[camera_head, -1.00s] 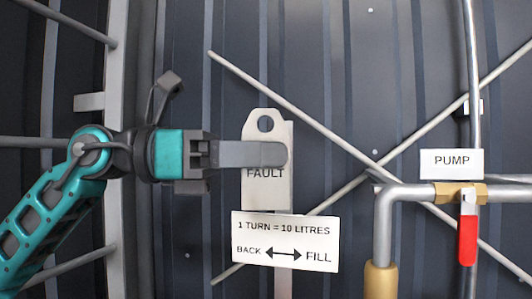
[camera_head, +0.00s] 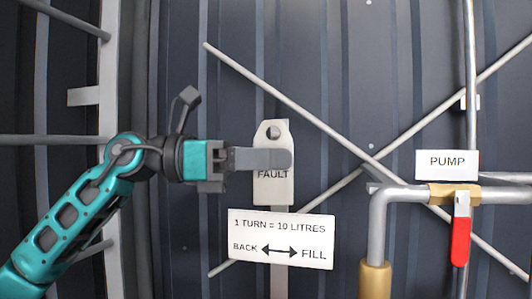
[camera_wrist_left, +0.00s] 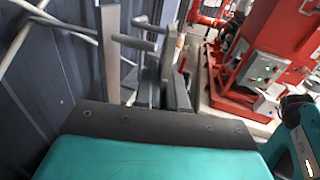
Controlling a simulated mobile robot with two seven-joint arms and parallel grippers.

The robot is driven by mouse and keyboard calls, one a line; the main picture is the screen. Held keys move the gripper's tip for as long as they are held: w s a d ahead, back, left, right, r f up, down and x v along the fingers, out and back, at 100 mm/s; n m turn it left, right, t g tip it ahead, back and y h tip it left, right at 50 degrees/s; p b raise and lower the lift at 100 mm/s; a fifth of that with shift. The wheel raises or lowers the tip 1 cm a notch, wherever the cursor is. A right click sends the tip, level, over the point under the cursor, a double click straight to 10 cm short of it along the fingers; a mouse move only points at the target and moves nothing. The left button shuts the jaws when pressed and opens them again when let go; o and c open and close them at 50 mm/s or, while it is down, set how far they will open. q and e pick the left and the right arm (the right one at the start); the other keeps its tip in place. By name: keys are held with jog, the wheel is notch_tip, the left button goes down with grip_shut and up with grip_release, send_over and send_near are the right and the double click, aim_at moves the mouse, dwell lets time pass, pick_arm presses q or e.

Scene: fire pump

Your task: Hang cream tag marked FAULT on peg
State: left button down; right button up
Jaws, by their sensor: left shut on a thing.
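The cream tag (camera_head: 272,188) marked FAULT hangs upright in my left gripper (camera_head: 284,159) in the head view. The gripper is shut on the tag's middle, above the lettering, with one grey finger across its front. The tag's round hole (camera_head: 273,132) is clear of the finger, and part dark, part pale grey shows through it. The tag is in front of the top of a pale upright post (camera_head: 278,278). I cannot make out the peg in the head view. In the left wrist view, short grey rods (camera_wrist_left: 132,42) stick out near the fingers; I cannot tell whether one is the peg. My right gripper is not in view.
A white sign (camera_head: 281,239) about turns and litres is just below the tag. Crossed pale rods (camera_head: 320,120) run over the dark ribbed wall. A grey pipe (camera_head: 378,230) and a red-handled valve (camera_head: 461,241) under the PUMP sign (camera_head: 447,161) are to the right.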

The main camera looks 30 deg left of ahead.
pick_arm(q)
jog(key=shift+w+a+f+p, duration=0.15)
jog(key=shift+w+p, duration=0.1)
jog(key=shift+w, duration=0.35)
jog(key=shift+w+a+p, duration=0.15)
jog(key=shift+w+p, duration=0.05)
jog(key=shift+w, duration=0.4)
jog(key=c, duration=1.1)
grip_release()
jog(key=shift+a, duration=0.1)
jog(key=shift+b+v, duration=2.5)
jog(key=shift+v, duration=3.9)
